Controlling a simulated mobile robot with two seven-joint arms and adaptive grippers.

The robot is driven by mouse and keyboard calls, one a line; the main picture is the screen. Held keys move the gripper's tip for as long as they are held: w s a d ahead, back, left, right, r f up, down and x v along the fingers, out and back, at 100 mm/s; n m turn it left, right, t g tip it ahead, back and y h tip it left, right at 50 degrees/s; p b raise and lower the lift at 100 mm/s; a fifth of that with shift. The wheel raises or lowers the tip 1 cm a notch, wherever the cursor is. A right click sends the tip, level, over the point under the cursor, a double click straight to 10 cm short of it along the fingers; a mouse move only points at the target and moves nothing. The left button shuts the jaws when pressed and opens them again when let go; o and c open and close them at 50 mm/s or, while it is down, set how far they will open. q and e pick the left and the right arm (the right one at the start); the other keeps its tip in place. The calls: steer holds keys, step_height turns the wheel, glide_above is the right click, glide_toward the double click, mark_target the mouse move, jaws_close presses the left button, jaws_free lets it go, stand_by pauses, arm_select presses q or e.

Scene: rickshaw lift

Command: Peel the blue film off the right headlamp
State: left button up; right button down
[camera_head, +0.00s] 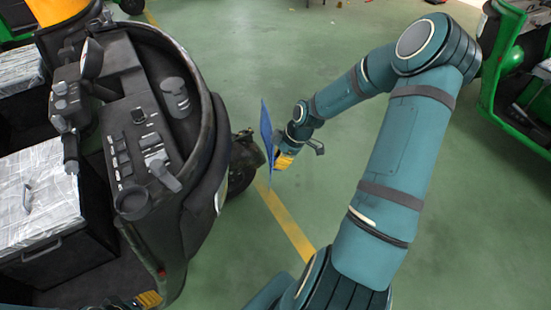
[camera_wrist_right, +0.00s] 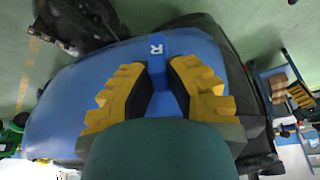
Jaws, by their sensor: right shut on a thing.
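The blue film (camera_head: 266,128) shows nearly edge-on as a thin upright sheet at the front of the rickshaw. In the right wrist view the film (camera_wrist_right: 75,100) is a broad blue sheet with a narrow tab marked R (camera_wrist_right: 157,47). My right gripper (camera_head: 277,160) is shut on the tab, which lies between its yellow ribbed fingers in the right wrist view (camera_wrist_right: 157,72). The headlamp's face is hidden behind the film; I cannot tell how much film touches it. My left gripper (camera_head: 148,299) shows only yellow fingertips at the bottom edge; its opening is unclear.
The dark rickshaw front with its dashboard (camera_head: 140,130) fills the left side. A black box with a silvery top (camera_head: 40,195) stands at far left. Green floor (camera_head: 230,60) is open beyond the film. A green vehicle frame (camera_head: 500,75) stands at right.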

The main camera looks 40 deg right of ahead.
steer(key=shift+s+d+r+p, duration=0.15)
steer(key=shift+r+p, duration=0.4)
steer(key=shift+r, duration=0.1)
steer(key=p+v, duration=0.4)
steer(key=p, duration=0.1)
steer(key=shift+r, duration=0.1)
